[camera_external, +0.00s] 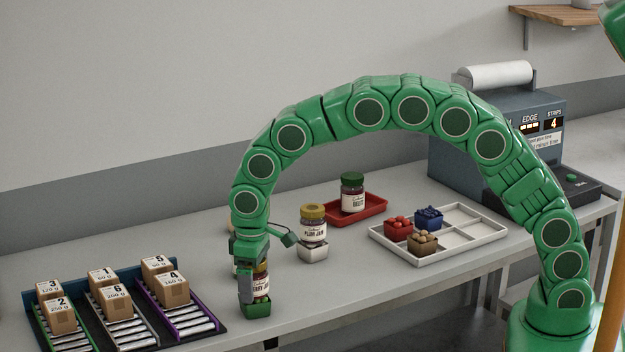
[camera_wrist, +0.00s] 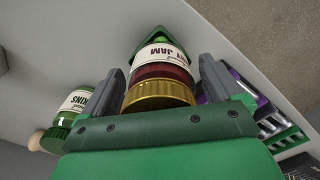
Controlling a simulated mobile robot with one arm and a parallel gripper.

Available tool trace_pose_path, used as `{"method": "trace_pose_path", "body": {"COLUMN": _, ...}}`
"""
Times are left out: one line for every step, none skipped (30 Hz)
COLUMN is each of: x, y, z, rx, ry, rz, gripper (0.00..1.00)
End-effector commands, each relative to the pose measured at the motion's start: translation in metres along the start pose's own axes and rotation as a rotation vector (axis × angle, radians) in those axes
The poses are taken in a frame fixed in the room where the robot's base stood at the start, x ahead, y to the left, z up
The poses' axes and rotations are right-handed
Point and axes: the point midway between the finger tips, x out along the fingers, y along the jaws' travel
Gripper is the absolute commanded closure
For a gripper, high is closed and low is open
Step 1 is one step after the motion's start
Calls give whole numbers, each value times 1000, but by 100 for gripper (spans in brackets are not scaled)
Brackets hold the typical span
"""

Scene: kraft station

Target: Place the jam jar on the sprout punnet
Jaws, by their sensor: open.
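A jam jar (camera_wrist: 163,72) with a gold lid and a label ending in "JAM" stands between the two fingers of my gripper (camera_wrist: 163,84). The fingers are apart, one on each side of it. In the external view my gripper (camera_external: 247,281) points down around this jar (camera_external: 262,280), at the front of the table. A second jar, labelled plum jam (camera_external: 313,225), stands on a small white punnet (camera_external: 312,252) further right.
Numbered cartons on roller racks (camera_external: 116,322) lie at left. A beets jar (camera_external: 352,192) stands on a red tray (camera_external: 372,211). A white tray (camera_external: 471,233) holds red, blue and brown punnets. A green-lidded jar (camera_wrist: 72,106) is left of my gripper in the wrist view.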

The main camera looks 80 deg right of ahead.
Motion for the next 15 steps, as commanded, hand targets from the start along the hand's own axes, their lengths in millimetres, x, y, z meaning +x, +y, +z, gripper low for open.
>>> {"method": "trace_pose_path", "body": {"x": -5, "y": 0, "z": -1, "rx": 0, "ry": 2, "rz": 0, "gripper": 7}}
{"method": "trace_pose_path", "body": {"x": -8, "y": 0, "z": -1, "rx": 0, "ry": 3, "rz": -1, "gripper": 7}}
{"method": "trace_pose_path", "body": {"x": -13, "y": 0, "z": -1, "rx": 0, "ry": 5, "rz": -1, "gripper": 7}}
{"method": "trace_pose_path", "body": {"x": -18, "y": 0, "z": -1, "rx": 0, "ry": 5, "rz": -1, "gripper": 7}}
{"method": "trace_pose_path", "body": {"x": -23, "y": 0, "z": -1, "rx": 0, "ry": 5, "rz": -1, "gripper": 7}}
{"method": "trace_pose_path", "body": {"x": -30, "y": 0, "z": -1, "rx": 0, "ry": 5, "rz": -1, "gripper": 7}}
{"method": "trace_pose_path", "body": {"x": -36, "y": 0, "z": -1, "rx": 0, "ry": 4, "rz": -1, "gripper": 7}}
{"method": "trace_pose_path", "body": {"x": -42, "y": 0, "z": -1, "rx": 0, "ry": 5, "rz": -1, "gripper": 7}}
{"method": "trace_pose_path", "body": {"x": -49, "y": 0, "z": -2, "rx": 0, "ry": 7, "rz": -1, "gripper": 7}}
{"method": "trace_pose_path", "body": {"x": -55, "y": 0, "z": -2, "rx": 0, "ry": 8, "rz": -1, "gripper": 7}}
{"method": "trace_pose_path", "body": {"x": -60, "y": 0, "z": -2, "rx": 0, "ry": 7, "rz": -1, "gripper": 7}}
{"method": "trace_pose_path", "body": {"x": -67, "y": 0, "z": -1, "rx": 0, "ry": 4, "rz": -1, "gripper": 7}}
{"method": "trace_pose_path", "body": {"x": -72, "y": 0, "z": 0, "rx": 0, "ry": 2, "rz": 0, "gripper": 7}}
{"method": "trace_pose_path", "body": {"x": -77, "y": 0, "z": 0, "rx": 0, "ry": 2, "rz": 0, "gripper": 7}}
{"method": "trace_pose_path", "body": {"x": -84, "y": 0, "z": -1, "rx": 0, "ry": 3, "rz": -1, "gripper": 7}}
